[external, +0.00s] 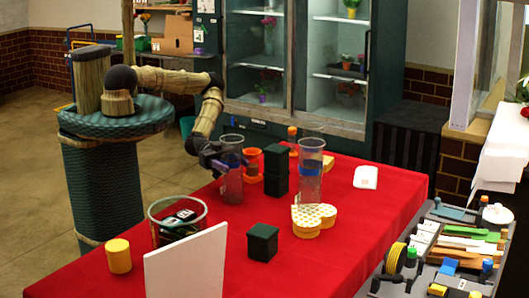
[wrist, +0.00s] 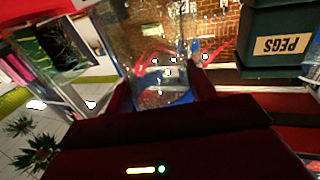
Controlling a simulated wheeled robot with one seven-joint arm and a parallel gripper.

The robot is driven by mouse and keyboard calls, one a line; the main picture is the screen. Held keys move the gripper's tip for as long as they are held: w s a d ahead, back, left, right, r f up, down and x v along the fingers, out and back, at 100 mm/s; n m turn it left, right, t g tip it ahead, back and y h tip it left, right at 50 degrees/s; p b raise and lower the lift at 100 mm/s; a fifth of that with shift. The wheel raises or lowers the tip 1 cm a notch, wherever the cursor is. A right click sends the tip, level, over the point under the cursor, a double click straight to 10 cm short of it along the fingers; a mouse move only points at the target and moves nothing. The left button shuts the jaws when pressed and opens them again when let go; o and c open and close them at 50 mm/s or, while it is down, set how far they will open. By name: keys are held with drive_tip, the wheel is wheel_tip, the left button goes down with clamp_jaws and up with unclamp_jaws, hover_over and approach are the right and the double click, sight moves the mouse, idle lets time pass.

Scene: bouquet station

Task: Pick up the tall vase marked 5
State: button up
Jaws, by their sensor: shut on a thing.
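A tall clear vase (external: 232,187) stands upright at the table's far left part, with my gripper (external: 226,162) at its upper body. In the wrist view, clear glass (wrist: 150,38) fills the space between the two dark red fingers of my gripper (wrist: 162,90), which is shut on it. A second tall clear vase (external: 311,158) with a blue band stands to the right, apart from the gripper. No mark 5 is readable on either vase. I cannot tell whether the held vase touches the table.
An orange vessel (external: 252,153) is behind.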

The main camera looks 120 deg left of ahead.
clamp_jaws()
drive_tip(key=shift+r, duration=0.2)
